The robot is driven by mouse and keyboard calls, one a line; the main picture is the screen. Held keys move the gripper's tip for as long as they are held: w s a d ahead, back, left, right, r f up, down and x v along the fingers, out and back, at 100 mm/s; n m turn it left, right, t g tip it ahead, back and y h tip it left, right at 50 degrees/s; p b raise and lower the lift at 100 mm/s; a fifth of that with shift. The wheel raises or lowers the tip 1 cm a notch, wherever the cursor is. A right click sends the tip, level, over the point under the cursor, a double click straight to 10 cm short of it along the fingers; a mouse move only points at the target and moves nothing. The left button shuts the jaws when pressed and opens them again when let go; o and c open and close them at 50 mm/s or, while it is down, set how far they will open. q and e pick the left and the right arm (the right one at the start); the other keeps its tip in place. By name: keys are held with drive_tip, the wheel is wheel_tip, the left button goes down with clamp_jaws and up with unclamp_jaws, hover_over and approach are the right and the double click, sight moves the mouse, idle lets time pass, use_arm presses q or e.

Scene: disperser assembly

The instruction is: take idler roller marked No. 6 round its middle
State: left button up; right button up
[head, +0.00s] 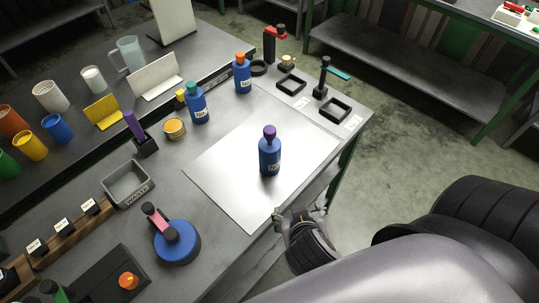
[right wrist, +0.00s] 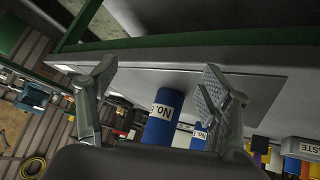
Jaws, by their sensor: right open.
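A blue roller (head: 270,155) with a purple top and a white label stands upright on the pale metal sheet in the head view. In the right wrist view the nearest blue roller (right wrist: 165,118) carries a label reading "No." with a partly cut digit that looks like 6. My right gripper (head: 300,214) is at the table's front edge, in front of the roller and apart from it. In the right wrist view its fingers (right wrist: 158,95) are spread wide and empty, with the roller in the gap beyond them. My left gripper is out of view.
Two more blue rollers, one with a teal top (head: 197,106) and one with an orange top (head: 242,76), stand behind the metal sheet (head: 225,195). A blue disc-shaped part (head: 178,250) lies left. A waste tray (head: 128,185) stands beyond it. The sheet around the roller is clear.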

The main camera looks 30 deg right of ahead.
sight(270, 163)
drive_tip(key=w+a+r+m+t+h, duration=0.2)
drive_tip(key=w+a+r+t, duration=0.1)
drive_tip(key=a+r+t, duration=0.4)
drive_tip(key=w+d+f, duration=0.1)
drive_tip(key=w+d, duration=0.1)
drive_tip(key=w, duration=0.1)
drive_tip(key=w+d+f+g, duration=0.1)
drive_tip(key=w+d, duration=0.1)
drive_tip(key=w, duration=0.1)
drive_tip(key=w+d+f+g+p, duration=0.1)
drive_tip(key=w+d, duration=0.1)
drive_tip(key=w, duration=0.2)
drive_tip(key=shift+f, duration=0.3)
drive_tip(key=x, duration=0.6)
drive_tip(key=shift+s+f, duration=0.15)
drive_tip(key=shift+s, duration=0.1)
drive_tip(key=shift+c, duration=0.5)
drive_tip(key=c, duration=1.2)
drive_tip(key=shift+c, duration=0.5)
drive_tip(key=shift+r, duration=0.2)
